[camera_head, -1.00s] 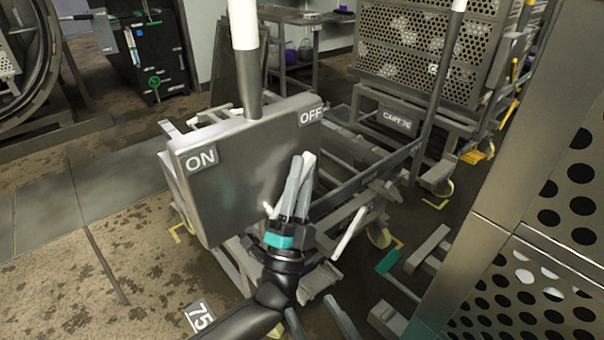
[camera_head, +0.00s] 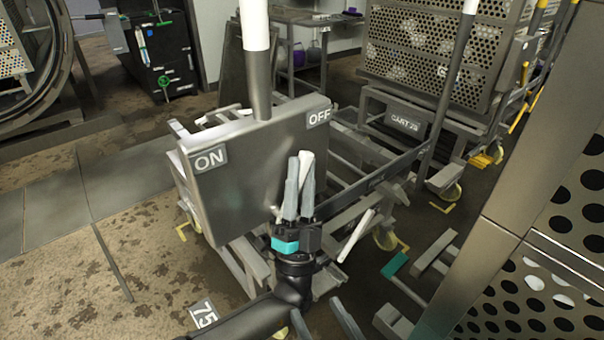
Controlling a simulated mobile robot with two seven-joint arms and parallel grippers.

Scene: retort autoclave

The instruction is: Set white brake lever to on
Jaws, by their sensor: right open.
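The brake lever, with a white grip (camera_head: 255,25) and a grey shaft (camera_head: 260,85), rises nearly upright from the top of a grey panel (camera_head: 250,185). The panel has an ON label (camera_head: 210,158) at left and an OFF label (camera_head: 319,117) at right; the shaft stands between them. The grip's top is cut off by the picture edge. My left gripper (camera_head: 300,158) points up in front of the panel's lower right, apart from the lever. Its fingers look close together, but their gap is unclear. My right gripper (camera_head: 322,318) shows only open fingertips at the bottom edge.
A cart frame (camera_head: 365,180) lies behind the panel. A perforated crate on a cart (camera_head: 440,70) stands at the back, with another white-topped pole (camera_head: 452,75) before it. A large perforated metal wall (camera_head: 540,230) blocks the right. Floor (camera_head: 60,280) at left is clear.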

